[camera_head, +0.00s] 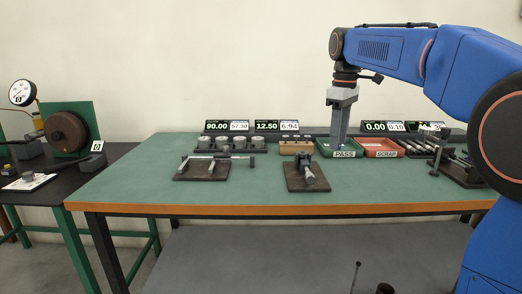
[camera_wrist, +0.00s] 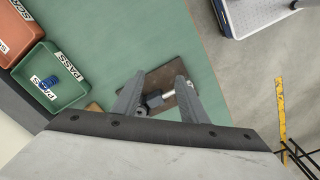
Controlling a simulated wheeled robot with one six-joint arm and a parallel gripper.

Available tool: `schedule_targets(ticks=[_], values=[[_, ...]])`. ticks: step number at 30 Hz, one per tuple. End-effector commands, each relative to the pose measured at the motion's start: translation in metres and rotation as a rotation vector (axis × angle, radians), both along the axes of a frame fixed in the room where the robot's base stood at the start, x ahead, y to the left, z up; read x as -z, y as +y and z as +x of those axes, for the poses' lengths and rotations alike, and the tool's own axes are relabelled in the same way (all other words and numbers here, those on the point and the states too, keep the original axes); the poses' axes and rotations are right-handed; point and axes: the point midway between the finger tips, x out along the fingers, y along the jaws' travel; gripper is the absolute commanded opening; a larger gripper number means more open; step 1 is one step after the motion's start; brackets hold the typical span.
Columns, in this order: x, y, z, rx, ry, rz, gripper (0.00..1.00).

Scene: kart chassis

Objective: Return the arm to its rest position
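My gripper (camera_head: 338,146) points down above the bench, in front of or over the green PASS tray (camera_head: 325,150) in the head view; its exact height is hard to tell. In the wrist view my gripper (camera_wrist: 158,88) has its two fingers apart, with nothing held between them. My blue arm reaches in from the right of the head view, bent at the elbow. In the wrist view, the PASS tray (camera_wrist: 72,62) lies left of the fingers and holds a small blue part (camera_wrist: 49,82).
The red SCRAP tray (camera_head: 380,154) stands beside the PASS tray. A dark board with a tool (camera_head: 310,176) and another board with a bar (camera_head: 200,172) lie on the green bench (camera_head: 130,185). Displays and several metal cylinders line the back. The bench's front left is clear.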

Motion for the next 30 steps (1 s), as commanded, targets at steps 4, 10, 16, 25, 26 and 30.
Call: schedule_targets(ticks=[4,10,16,25,26,30], values=[[0.004,-0.006,-0.020,0.047,-0.019,0.004,0.39],[0.016,-0.016,-0.060,0.144,-0.060,0.014,0.39],[0.039,-0.028,-0.114,0.274,-0.114,0.033,0.39],[0.090,-0.043,-0.194,0.468,-0.193,0.071,0.39],[0.096,-0.044,-0.201,0.487,-0.201,0.076,0.39],[0.127,-0.049,-0.238,0.577,-0.236,0.098,0.39]])
